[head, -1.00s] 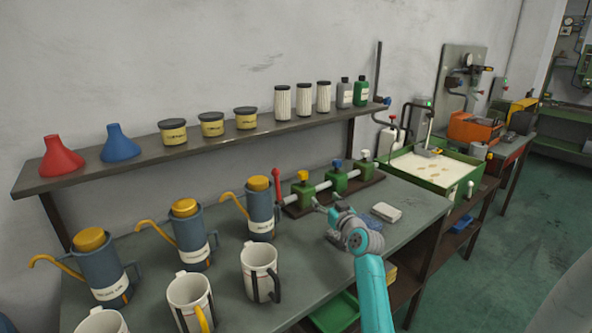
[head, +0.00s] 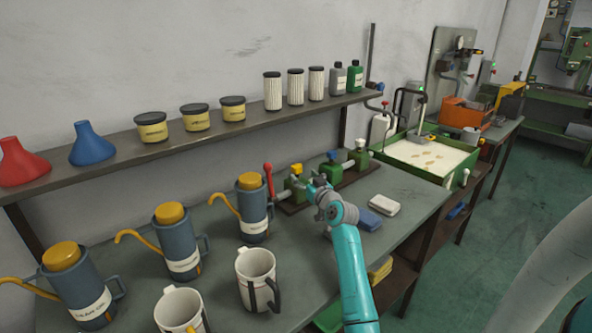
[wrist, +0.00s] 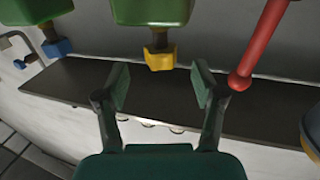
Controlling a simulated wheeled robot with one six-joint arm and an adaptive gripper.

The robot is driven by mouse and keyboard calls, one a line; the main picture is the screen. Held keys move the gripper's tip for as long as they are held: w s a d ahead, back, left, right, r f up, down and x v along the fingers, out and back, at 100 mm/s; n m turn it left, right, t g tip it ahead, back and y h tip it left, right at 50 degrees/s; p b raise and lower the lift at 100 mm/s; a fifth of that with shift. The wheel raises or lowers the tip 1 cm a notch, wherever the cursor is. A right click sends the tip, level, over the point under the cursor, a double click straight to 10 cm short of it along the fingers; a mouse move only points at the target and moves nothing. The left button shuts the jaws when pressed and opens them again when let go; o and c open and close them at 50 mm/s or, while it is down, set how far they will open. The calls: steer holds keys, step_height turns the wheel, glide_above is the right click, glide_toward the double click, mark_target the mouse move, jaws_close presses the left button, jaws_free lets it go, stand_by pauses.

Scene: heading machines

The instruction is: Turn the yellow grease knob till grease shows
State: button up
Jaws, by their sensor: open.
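The yellow grease knob (head: 296,168) tops the nearest green block (head: 295,185) of the row on the bench. In the wrist view the yellow knob (wrist: 159,57) juts from its green block (wrist: 150,11), centred just beyond my fingertips. My gripper (wrist: 160,78) is open and empty, with one finger on each side of the line to the knob and no contact visible. In the head view my gripper (head: 313,190) is at the front of the nearest block. I see no grease; the outlet cannot be made out.
A red lever (head: 268,180) stands left of the block and shows close to my right finger in the wrist view (wrist: 262,43). Green blocks with a blue knob (head: 332,155) and a white knob (head: 360,144) stand beyond. A grease can (head: 253,210) stands left.

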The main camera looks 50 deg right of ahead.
mark_target(299, 172)
steer(key=x, duration=0.6)
steer(key=shift+w+d, duration=0.1)
steer(key=shift+w, duration=0.25)
steer(key=shift+c, duration=0.3)
steer(key=c, duration=1.1)
